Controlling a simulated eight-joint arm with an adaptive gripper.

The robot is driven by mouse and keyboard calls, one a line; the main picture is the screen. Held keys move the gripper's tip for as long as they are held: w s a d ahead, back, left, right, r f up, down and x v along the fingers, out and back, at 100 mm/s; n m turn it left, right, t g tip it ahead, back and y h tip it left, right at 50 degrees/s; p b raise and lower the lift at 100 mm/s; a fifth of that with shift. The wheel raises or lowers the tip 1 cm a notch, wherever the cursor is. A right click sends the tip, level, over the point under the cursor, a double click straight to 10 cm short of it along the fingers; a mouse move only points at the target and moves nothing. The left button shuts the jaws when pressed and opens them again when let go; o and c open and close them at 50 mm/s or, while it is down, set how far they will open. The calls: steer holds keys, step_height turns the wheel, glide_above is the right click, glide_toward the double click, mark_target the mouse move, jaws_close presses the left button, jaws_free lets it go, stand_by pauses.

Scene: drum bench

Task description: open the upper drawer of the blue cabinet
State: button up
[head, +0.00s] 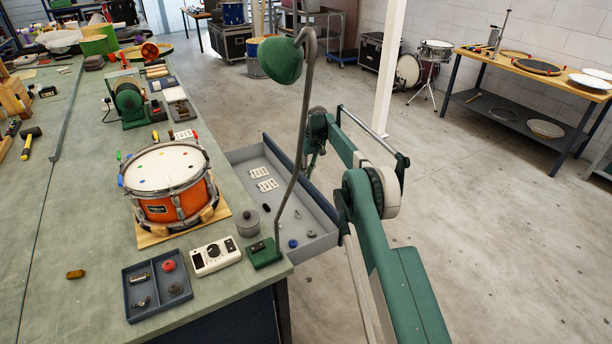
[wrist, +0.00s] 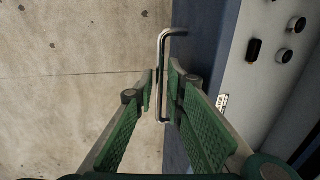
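The upper drawer (head: 321,243) stands pulled out from the bench's end, its inside in plain sight. Its dark blue front also shows in the wrist view (wrist: 205,50). The silver bar handle (wrist: 162,50) stands out from that front. My gripper (wrist: 162,90) has its green fingers on either side of the handle, close in on the bar, one finger between bar and front. It looks shut on the handle, though contact is hard to see.
The drawer holds white cards (head: 263,179) and small round parts (head: 293,243). A green lamp (head: 275,60) rises at the bench corner beside my arm. An orange drum (head: 168,185) and a grey tray (head: 157,285) stand on the bench. The concrete floor (head: 500,250) is clear to the right.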

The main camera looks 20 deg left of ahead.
steer(key=shift+r, duration=0.1)
step_height(320, 180, up, 12)
steer(key=w+d, duration=0.1)
steer(key=shift+w+d+f, duration=0.2)
steer(key=shift+w+d, duration=0.1)
stand_by(0.4)
